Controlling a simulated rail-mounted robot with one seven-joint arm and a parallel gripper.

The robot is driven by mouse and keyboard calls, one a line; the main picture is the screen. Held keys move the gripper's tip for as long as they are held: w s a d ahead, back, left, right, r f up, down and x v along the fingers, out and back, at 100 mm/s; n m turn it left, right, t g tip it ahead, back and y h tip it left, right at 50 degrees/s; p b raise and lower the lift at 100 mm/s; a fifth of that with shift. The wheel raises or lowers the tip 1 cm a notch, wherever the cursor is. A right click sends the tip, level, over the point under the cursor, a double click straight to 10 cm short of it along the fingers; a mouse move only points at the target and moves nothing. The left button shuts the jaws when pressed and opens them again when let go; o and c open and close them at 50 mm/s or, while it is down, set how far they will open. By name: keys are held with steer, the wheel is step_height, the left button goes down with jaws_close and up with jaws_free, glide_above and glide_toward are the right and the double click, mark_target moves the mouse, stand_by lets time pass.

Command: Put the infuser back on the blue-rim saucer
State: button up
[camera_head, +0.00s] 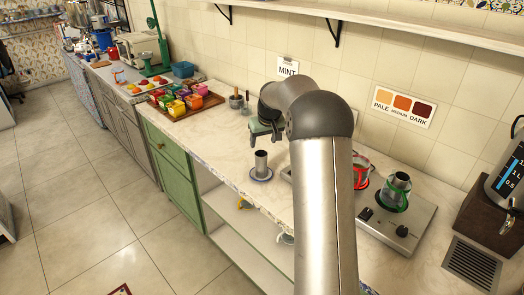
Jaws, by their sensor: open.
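A grey metal cylinder, which looks like the infuser (261,160), stands upright on the blue-rim saucer (268,178) on the counter. My gripper (264,140) is open just above the cylinder and apart from it as far as I can tell. Its jaws look empty. My arm comes up from the bottom of the view and hides part of the counter to the right of the saucer.
To the right, a hot plate (421,216) bears a glass vessel with a green base (393,198) and a metal cylinder in its top. A red-trimmed vessel (361,165) is partly behind my arm. A tray of colourful boxes (204,104) stands left.

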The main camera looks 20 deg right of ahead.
steer(key=v, duration=0.5)
steer(key=s+a+r+g, duration=0.1)
steer(key=s+a, duration=0.6)
steer(key=s, duration=0.3)
steer(key=s+a+g, duration=0.1)
steer(key=s+a, duration=0.7)
steer(key=s, duration=0.2)
steer(key=s+a+f, duration=0.2)
steer(key=s+f, duration=0.1)
steer(key=s, duration=0.7)
steer(key=s+a+f+g, duration=0.1)
steer(key=s+a+f, duration=0.1)
steer(key=s, duration=0.8)
steer(key=shift+s+a+f+n+g, duration=0.15)
steer(key=shift+a+f+n+g, duration=0.2)
steer(key=shift+a, duration=0.2)
steer(key=shift+f+b, duration=0.1)
steer(key=shift+b, duration=0.2)
